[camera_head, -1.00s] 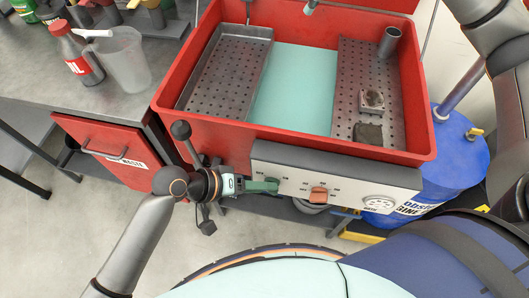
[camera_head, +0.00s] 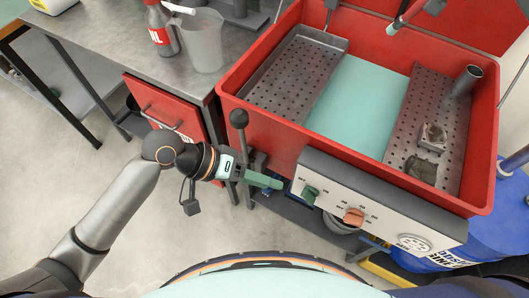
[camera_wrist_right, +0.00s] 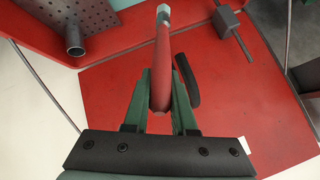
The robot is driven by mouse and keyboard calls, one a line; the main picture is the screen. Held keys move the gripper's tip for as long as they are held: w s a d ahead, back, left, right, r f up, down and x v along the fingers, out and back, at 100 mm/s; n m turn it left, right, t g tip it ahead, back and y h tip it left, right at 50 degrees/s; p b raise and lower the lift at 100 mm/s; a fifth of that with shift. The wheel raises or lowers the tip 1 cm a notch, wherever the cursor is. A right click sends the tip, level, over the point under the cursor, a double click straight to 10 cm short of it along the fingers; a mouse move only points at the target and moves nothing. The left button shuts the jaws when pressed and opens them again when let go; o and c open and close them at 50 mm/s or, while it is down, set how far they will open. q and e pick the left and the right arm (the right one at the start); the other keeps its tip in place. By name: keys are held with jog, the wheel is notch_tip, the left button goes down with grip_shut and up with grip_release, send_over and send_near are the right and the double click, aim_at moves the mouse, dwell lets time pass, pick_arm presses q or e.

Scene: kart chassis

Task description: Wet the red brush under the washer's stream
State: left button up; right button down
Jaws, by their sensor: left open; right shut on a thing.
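The red brush (camera_wrist_right: 161,60) is held in my right gripper (camera_wrist_right: 163,92), whose green fingers are shut around its handle; its pale tip points to the top of the right wrist view. The brush's pale end and red shaft (camera_head: 404,17) show above the washer at the top of the head view; the right gripper is outside that view. The washer (camera_head: 232,105) is a red basin with a control panel (camera_head: 380,205) on its front. My left gripper (camera_head: 279,184) is open, its green fingertips just left of the panel's green knob (camera_head: 309,193). No stream is visible.
The basin holds perforated trays (camera_head: 298,72), a grey cup (camera_head: 466,80) and small blocks (camera_head: 432,136). A bench (camera_head: 105,35) with a clear jug (camera_head: 202,40) stands left. A blue drum (camera_head: 478,240) stands right.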

jog(key=s+b, duration=0.2)
jog(key=s, duration=0.6)
jog(key=shift+d, duration=0.2)
dwell(1.3)
jog(key=s+r+p, duration=0.2)
jog(key=s+r, duration=0.2)
jog(key=s, duration=0.1)
dwell(0.4)
jog(key=shift+d, duration=0.1)
dwell(1.1)
